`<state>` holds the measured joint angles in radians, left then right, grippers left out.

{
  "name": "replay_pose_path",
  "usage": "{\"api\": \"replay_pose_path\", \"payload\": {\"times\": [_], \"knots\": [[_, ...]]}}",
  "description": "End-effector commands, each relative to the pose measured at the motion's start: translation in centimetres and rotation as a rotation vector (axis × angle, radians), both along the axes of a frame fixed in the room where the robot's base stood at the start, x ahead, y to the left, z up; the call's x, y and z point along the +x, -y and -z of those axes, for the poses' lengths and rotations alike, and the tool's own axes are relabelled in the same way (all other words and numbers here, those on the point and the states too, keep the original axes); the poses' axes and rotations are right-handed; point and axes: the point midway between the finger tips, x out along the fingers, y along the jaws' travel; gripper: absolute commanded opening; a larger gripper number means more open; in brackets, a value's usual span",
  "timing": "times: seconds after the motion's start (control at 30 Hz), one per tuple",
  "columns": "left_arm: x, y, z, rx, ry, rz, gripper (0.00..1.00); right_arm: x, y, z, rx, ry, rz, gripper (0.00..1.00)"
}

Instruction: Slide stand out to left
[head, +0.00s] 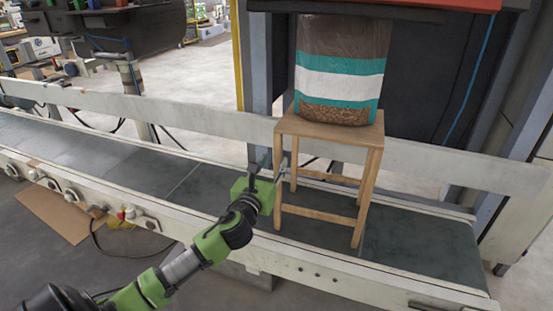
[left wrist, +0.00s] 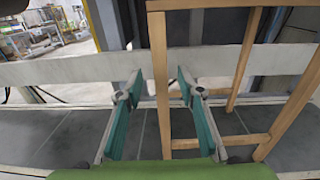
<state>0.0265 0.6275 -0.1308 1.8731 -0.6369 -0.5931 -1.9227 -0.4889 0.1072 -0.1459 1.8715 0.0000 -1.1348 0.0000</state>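The wooden stand (head: 327,131) is upright on the dark conveyor belt, under the bagger. A filled bag (head: 340,84) with teal and white bands is on its top; the bag's upper end runs up under the machine. My left gripper (head: 268,170) is at the stand's left front leg. In the left wrist view the open fingers (left wrist: 159,88) are on either side of that leg (left wrist: 160,65), with gaps visible on both sides. Other legs and the crossbars of the stand (left wrist: 219,140) show to the right. My right gripper is not in view.
The belt (head: 150,160) is clear to the left of the stand. A pale rail (head: 180,119) runs behind the belt, and a white conveyor frame (head: 135,208) runs along the front. A grey post (head: 258,70) stands behind and left of the bag.

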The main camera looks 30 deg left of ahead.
Motion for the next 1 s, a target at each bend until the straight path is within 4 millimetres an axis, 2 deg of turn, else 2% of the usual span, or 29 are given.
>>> {"api": "replay_pose_path", "payload": {"times": [0.1, 0.3, 0.67, 0.7, 0.83, 1.0], "knots": [[1.9, -0.5, 0.0, -0.003, 0.002, 0.0, 0.35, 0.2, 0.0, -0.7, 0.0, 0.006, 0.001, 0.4], [3.7, -1.0, 0.1, -0.001, 0.0, 0.001, 0.35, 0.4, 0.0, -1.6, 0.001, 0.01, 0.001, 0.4], [4.1, -1.1, 0.0, -0.001, -0.001, 0.001, 0.35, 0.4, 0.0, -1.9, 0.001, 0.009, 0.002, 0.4], [4.1, -1.1, 0.0, -0.001, -0.001, 0.001, 0.32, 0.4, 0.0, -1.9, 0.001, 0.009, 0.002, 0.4], [4.1, -1.1, 0.0, -0.001, -0.001, 0.001, 0.0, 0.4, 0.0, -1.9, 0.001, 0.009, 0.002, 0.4], [4.1, -1.1, 0.0, -0.001, -0.001, 0.001, 0.0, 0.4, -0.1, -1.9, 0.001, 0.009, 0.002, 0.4]]}}
